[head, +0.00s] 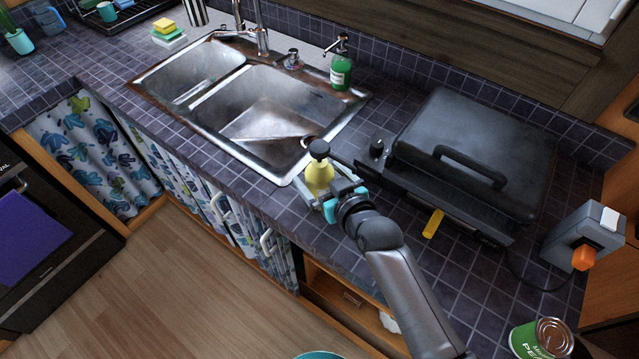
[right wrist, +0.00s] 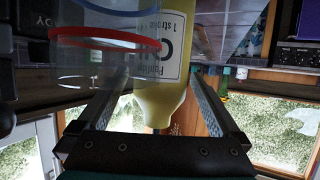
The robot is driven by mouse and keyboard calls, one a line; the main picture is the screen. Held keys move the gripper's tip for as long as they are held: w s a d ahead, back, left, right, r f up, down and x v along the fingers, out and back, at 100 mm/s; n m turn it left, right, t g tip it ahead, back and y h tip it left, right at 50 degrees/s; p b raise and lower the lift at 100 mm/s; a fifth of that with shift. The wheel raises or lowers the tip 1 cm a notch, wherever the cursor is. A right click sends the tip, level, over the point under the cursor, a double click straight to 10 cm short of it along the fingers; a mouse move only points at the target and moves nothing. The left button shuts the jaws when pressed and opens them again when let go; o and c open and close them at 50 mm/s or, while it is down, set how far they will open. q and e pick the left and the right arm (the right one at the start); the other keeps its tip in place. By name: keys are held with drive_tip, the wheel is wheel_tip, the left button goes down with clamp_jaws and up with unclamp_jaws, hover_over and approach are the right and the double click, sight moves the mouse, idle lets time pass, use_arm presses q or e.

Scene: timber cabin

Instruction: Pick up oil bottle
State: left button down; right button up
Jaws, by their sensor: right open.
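The oil bottle (head: 319,172) is yellow with a dark top and stands upright on the counter's front edge area, just right of the sink. My right gripper (head: 322,186) is at the bottle, with its fingers open on either side of it. In the right wrist view the yellow bottle (right wrist: 160,100) appears upside down between the two open fingers, its label partly readable. I cannot tell whether a finger touches it. My left gripper is not in view.
A double sink (head: 262,110) lies left of the bottle, with a green soap bottle (head: 341,71) behind. A black grill (head: 475,150) with a yellow tab stands to the right. A green can (head: 540,340) and grey appliance (head: 583,236) are further right. A clear cylinder (right wrist: 95,65) shows in the wrist view.

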drive_tip(key=shift+w+a, duration=0.1)
drive_tip(key=shift+w, duration=0.05)
drive_tip(key=shift+c, duration=0.2)
drive_tip(key=shift+f, duration=0.1)
clamp_jaws()
idle(0.5)
